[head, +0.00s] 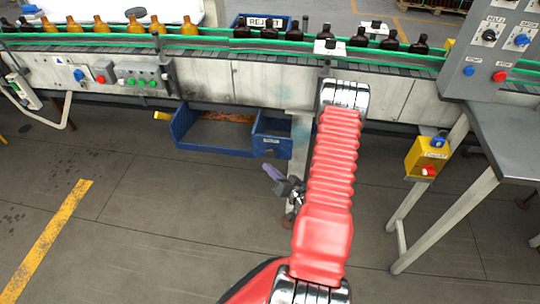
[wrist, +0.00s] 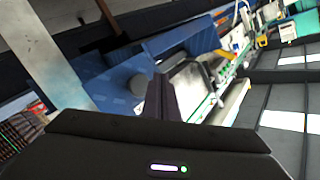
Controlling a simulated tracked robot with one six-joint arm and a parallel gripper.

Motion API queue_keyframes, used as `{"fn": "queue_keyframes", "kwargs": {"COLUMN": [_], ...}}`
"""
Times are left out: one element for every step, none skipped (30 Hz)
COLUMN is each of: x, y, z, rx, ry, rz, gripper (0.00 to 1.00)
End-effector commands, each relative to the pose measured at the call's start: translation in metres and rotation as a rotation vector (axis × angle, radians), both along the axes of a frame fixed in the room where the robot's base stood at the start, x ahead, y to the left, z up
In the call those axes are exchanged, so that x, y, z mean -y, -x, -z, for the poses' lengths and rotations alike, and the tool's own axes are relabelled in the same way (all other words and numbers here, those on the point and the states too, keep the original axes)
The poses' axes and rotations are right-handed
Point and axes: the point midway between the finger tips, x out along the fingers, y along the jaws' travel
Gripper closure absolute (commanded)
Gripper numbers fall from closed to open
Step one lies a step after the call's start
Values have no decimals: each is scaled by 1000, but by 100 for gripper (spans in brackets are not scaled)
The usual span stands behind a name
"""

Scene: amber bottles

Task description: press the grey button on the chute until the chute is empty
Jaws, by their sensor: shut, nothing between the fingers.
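In the wrist view a round grey button (wrist: 139,85) sits on a blue face (wrist: 110,88), beside a small white label. I take this blue face to be the chute, but cannot be sure. In the head view a blue box (head: 272,143) with a white label hangs under the conveyor; no grey button can be made out on it. My gripper (head: 268,169) is just below this box, its fingers shut and empty. In the wrist view the shut fingers (wrist: 163,98) stand just right of the button, with no contact visible. The chute's contents cannot be seen.
A wider blue bin (head: 196,141) with brown bits adjoins the box. Above, the conveyor (head: 200,75) carries amber and dark bottles. A control panel (head: 490,50) and a grey table (head: 510,135) stand at the right.

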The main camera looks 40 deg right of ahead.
Motion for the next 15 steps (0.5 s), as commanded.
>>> {"fn": "queue_keyframes", "kwargs": {"x": [-3, -5, -7, -9, -10, -13, -14, -15, -16, -17, -17, -17, -17, -17, -17], "y": [3, 4, 6, 7, 8, 10, 11, 12, 13, 13, 13, 13, 13, 13, 13], "z": [0, 1, 1, 1, 1, 1, 1, 0, 0, 0, 0, 0, 0, 0, 0], "rx": [-1, -1, -2, -2, -2, -2, -1, -1, -1, -1, -1, 0, 0, 0, 0], "ry": [-1, -1, -1, -1, -1, -2, -2, -1, -1, 0, 0, 0, 0, 0, 0], "rz": [0, 0, 0, 0, 0, 0, 0, 0, 0, -1, -1, 0, 0, 0, 0], "gripper": [100, 100, 100, 100, 100, 100, 100, 100, 100, 100, 100, 100, 100, 100, 100]}}
